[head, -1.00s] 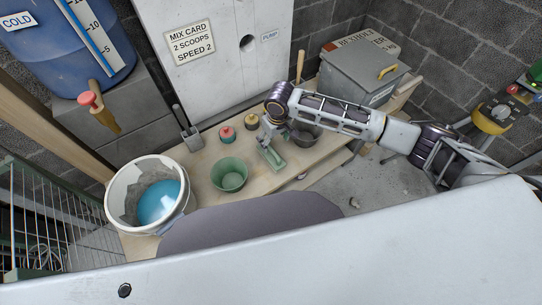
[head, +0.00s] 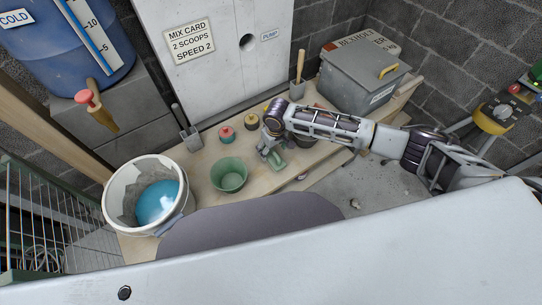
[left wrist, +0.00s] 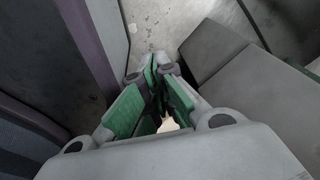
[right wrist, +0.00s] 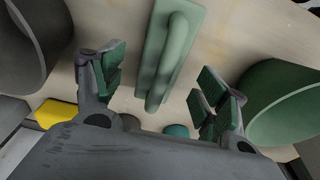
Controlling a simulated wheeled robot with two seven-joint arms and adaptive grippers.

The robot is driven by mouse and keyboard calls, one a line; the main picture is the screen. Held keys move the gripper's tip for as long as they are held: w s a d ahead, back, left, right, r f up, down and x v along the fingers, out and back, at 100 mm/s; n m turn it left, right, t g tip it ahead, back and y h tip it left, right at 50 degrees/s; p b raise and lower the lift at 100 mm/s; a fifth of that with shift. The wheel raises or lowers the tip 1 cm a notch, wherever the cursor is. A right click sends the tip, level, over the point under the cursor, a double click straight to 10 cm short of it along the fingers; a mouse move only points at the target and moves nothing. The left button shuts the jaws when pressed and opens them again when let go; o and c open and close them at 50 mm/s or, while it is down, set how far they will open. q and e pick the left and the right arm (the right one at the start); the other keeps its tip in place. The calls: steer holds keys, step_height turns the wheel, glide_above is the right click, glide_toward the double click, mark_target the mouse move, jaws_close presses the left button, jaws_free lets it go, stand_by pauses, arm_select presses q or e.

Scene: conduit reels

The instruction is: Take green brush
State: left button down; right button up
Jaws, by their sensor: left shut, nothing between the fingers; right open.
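The green brush (head: 278,159), a flat pale green block with a raised bar handle, lies on the wooden bench (head: 205,208). In the right wrist view the brush (right wrist: 170,55) runs up between my right fingers. My right gripper (right wrist: 162,88) is open, with one finger on each side of the handle and visible gaps on both sides. In the head view my right gripper (head: 268,150) is over the brush and hides part of it. My left gripper (left wrist: 158,78) is shut and empty in the left wrist view; it is outside the head view.
A green bucket (head: 229,175) stands close left of the brush. A dark bucket (right wrist: 30,45) is on its other side. Small pots with red (head: 226,132) and yellow tops stand behind. A white bucket (head: 120,190) with blue contents is at left, a grey bin (head: 355,85) at back right.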

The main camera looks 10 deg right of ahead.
mark_target(270, 153)
arm_select(q)
steer(key=shift+s, duration=0.1)
arm_select(e)
steer(key=shift+f, duration=0.15)
steer(key=shift+w+a+f, duration=0.15)
steer(key=shift+f, duration=0.45)
steer(key=f, duration=0.2)
steer(key=shift+w+a+f+b, duration=0.15)
steer(key=shift+w+f+b, duration=0.05)
steer(key=shift+f+b, duration=0.2)
steer(key=shift+f, duration=0.45)
arm_select(q)
steer(key=shift+w+d+r, duration=0.1)
steer(key=shift+w+d, duration=0.15)
steer(key=shift+w, duration=0.3)
steer(key=shift+w+d, duration=0.2)
steer(key=shift+w, duration=0.35)
steer(key=shift+s, duration=0.2)
arm_select(e)
steer(key=shift+c, duration=0.3)
arm_select(q)
steer(key=shift+w, duration=0.15)
arm_select(e)
steer(key=c, duration=1.1)
steer(key=shift+r, duration=0.1)
